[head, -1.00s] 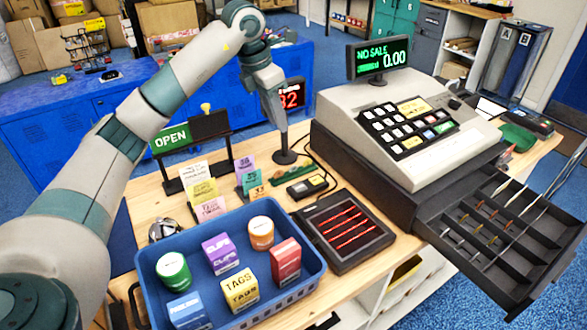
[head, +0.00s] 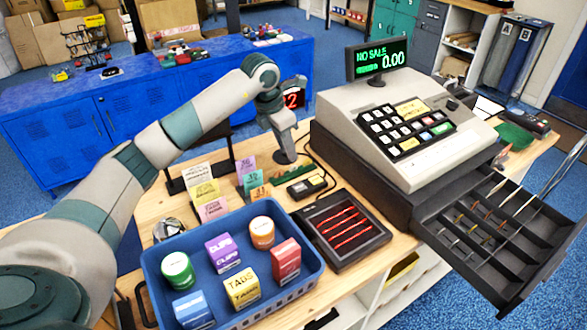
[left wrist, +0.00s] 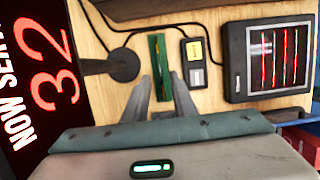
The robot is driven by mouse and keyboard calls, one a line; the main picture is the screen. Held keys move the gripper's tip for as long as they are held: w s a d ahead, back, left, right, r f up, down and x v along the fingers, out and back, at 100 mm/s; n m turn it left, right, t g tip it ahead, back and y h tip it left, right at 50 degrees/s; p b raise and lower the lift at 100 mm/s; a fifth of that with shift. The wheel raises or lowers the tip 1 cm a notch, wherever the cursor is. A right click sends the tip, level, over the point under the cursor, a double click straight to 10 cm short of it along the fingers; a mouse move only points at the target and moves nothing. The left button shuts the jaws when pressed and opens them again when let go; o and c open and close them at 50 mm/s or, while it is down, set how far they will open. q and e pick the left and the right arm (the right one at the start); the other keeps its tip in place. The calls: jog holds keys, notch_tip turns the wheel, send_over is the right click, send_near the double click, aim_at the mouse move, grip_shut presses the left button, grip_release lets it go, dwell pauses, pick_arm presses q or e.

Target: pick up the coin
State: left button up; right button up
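I cannot make out a coin in either view. My left gripper (head: 291,150) is above the back of the wooden counter, beside the dark stand of the number display. In the left wrist view its two fingers (left wrist: 164,98) are apart, with nothing between the tips. A narrow green tray-like strip (left wrist: 160,62) lies on the counter just beyond the fingertips, between their lines. Its contents are too small to tell. My right gripper is not in view.
The display stand (left wrist: 122,65) rises close to the left gripper. A small dark device (left wrist: 195,62) and a black tray with red lines (head: 345,228) lie nearby. A blue basket (head: 318,268) holds several packages. The cash register (head: 400,140) has its drawer (head: 505,290) open.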

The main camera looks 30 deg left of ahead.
aim_at(293, 169)
pick_arm(q)
jog(key=shift+f, duration=0.15)
jog(key=shift+w+d+f+p, duration=0.1)
jog(key=shift+f+p, duration=0.2)
jog(key=shift+f, duration=0.05)
jog(key=p+x, duration=0.1)
jog(key=x, duration=0.2)
jog(key=shift+f, duration=0.1)
jog(key=shift+w+f, duration=0.2)
jog(key=shift+f, duration=0.45)
jog(key=shift+d+f, duration=0.1)
jog(key=shift+c, duration=0.3)
grip_shut()
